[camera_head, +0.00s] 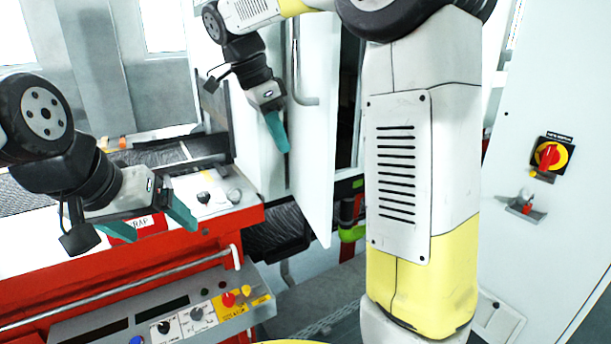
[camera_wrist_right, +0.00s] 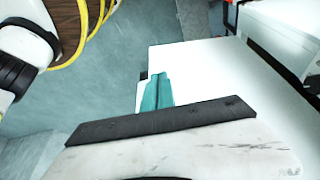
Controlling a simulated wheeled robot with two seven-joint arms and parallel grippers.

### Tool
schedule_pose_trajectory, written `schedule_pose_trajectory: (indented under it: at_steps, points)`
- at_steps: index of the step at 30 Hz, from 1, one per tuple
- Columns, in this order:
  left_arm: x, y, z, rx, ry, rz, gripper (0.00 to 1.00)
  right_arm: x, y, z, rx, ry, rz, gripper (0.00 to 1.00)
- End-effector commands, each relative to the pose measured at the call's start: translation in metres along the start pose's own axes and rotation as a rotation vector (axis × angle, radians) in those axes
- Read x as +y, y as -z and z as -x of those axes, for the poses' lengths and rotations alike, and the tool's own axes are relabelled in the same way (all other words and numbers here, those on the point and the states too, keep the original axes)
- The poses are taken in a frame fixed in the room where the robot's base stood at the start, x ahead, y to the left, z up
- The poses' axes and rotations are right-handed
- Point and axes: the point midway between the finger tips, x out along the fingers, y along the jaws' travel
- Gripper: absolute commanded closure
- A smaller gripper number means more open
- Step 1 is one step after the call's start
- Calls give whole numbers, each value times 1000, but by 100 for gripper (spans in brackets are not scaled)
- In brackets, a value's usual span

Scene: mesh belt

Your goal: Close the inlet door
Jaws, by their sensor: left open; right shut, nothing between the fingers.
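The inlet door seems to be the white upright panel (camera_head: 315,150) in the middle of the head view. It stands ajar, with a dark opening to its right. A grey bar handle (camera_head: 296,60) runs down its upper part. My right gripper (camera_head: 279,135) is shut and empty, pointing down in front of the white panels, left of the handle; contact cannot be told. In the right wrist view its teal fingers (camera_wrist_right: 157,92) are together over a white surface (camera_wrist_right: 205,70). My left gripper (camera_head: 158,226) is open and empty above the red machine front.
A red machine (camera_head: 150,262) with a control panel (camera_head: 190,312) of buttons and knobs fills the lower left. A white cabinet (camera_head: 545,90) with a red-yellow switch (camera_head: 548,157) stands at right.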

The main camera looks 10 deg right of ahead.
Motion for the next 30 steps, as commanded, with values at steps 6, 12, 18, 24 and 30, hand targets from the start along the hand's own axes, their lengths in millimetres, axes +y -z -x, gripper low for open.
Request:
schedule_pose_trajectory:
  at_steps: [6, 12, 18, 24, 30]
  points:
    - [0, 0, 0, 1, 0, 0, 15, -10, -6, -1, 43, -16, -85, 100]
    - [0, 0, 0, 1, 0, 0, 15, -8, -4, -30, 43, -19, -84, 100]
    - [0, 0, 0, 1, 0, 0, 15, -7, -2, -74, 41, -20, -84, 100]
    - [0, 0, 0, 1, 0, 0, 15, -6, 13, -102, 40, -15, -88, 100]
    - [0, 0, 0, 1, 0, 0, 15, -5, 32, -108, 40, -14, -85, 100]
